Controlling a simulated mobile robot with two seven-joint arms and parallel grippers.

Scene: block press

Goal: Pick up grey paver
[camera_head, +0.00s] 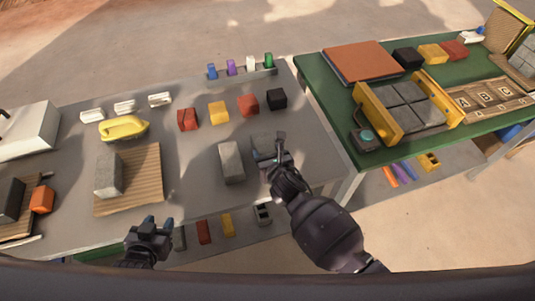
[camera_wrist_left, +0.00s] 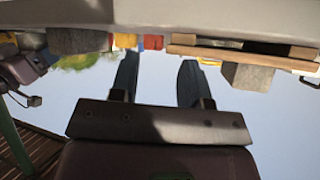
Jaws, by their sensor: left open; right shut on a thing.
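A flat grey paver (camera_head: 262,142) shows at the right part of the grey table, just behind the fingers of my right gripper (camera_head: 270,157). My right gripper is shut on it, and the fingers partly hide it. A larger grey block (camera_head: 231,163) lies on the table just left of that gripper, apart from it. My left gripper (camera_head: 151,228) is open and empty at the table's front edge. Its two spread fingers also show in the left wrist view (camera_wrist_left: 157,85), with nothing between them.
The grey table (camera_head: 190,165) holds red, yellow and black blocks in a row, a yellow trowel-like tool (camera_head: 124,128) and a grey block (camera_head: 108,174) on a wooden board (camera_head: 143,190). A green table (camera_head: 335,112) at right carries a yellow-sided press (camera_head: 405,104).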

